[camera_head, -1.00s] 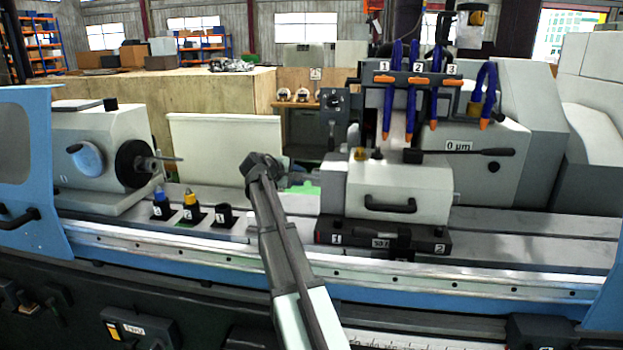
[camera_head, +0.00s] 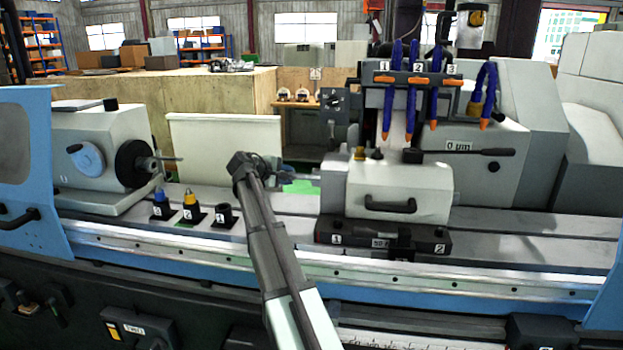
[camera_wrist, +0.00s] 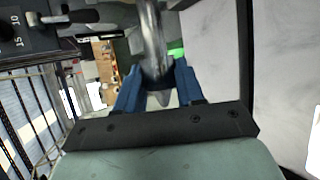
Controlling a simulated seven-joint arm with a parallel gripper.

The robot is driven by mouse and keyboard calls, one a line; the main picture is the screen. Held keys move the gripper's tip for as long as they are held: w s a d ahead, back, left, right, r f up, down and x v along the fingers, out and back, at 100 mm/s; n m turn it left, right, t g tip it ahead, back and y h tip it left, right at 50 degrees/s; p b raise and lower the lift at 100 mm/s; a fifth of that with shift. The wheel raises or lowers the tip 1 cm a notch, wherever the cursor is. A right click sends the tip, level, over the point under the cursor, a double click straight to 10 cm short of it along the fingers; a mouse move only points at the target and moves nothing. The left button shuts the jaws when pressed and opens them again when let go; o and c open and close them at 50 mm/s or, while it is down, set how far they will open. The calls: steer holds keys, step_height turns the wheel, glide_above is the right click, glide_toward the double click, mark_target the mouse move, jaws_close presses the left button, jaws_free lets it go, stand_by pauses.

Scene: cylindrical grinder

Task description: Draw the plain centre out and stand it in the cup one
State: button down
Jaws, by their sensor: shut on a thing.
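The plain centre (camera_wrist: 153,40) is a bare grey metal rod with a tapered tip, seen in the wrist view. My gripper (camera_wrist: 157,72) is shut on it, one blue finger on each side. In the head view my gripper (camera_head: 271,172) is left of the grey tailstock (camera_head: 390,190) and largely hidden by my wrist. I cannot tell whether the centre's far end is still in the tailstock. An empty dark cup (camera_head: 224,215) stands on the bed at left, its label too small to read surely. It is the rightmost of the row.
A blue-topped centre (camera_head: 158,196) and a yellow-topped centre (camera_head: 190,200) stand in the neighbouring cups. The workhead with its chuck (camera_head: 136,164) is at far left. Blue coolant hoses (camera_head: 410,95) hang above the tailstock. The bed between the cups and tailstock is partly behind my arm.

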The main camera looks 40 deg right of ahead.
steer(key=shift+w+a, duration=0.8)
steer(key=shift+w, duration=0.05)
steer(key=shift+r, duration=0.15)
step_height(320, 180, up, 6)
steer(key=shift+f, duration=0.1)
stand_by(0.8)
steer(key=w+a+f+t+y, duration=0.4)
steer(key=a+f+t+y, duration=0.15)
steer(key=a+y, duration=0.2)
steer(key=a+r+m+t+y, duration=0.1)
steer(key=a+r+y, duration=0.2)
steer(key=a+y, duration=0.1)
steer(key=w+a+r+m+t+y, duration=0.1)
steer(key=a+r+m+t+y, duration=0.1)
steer(key=a, duration=0.4)
steer(key=shift+a+r+y, duration=0.4)
steer(key=shift+r+y, duration=0.15)
steer(key=shift+y, duration=0.4)
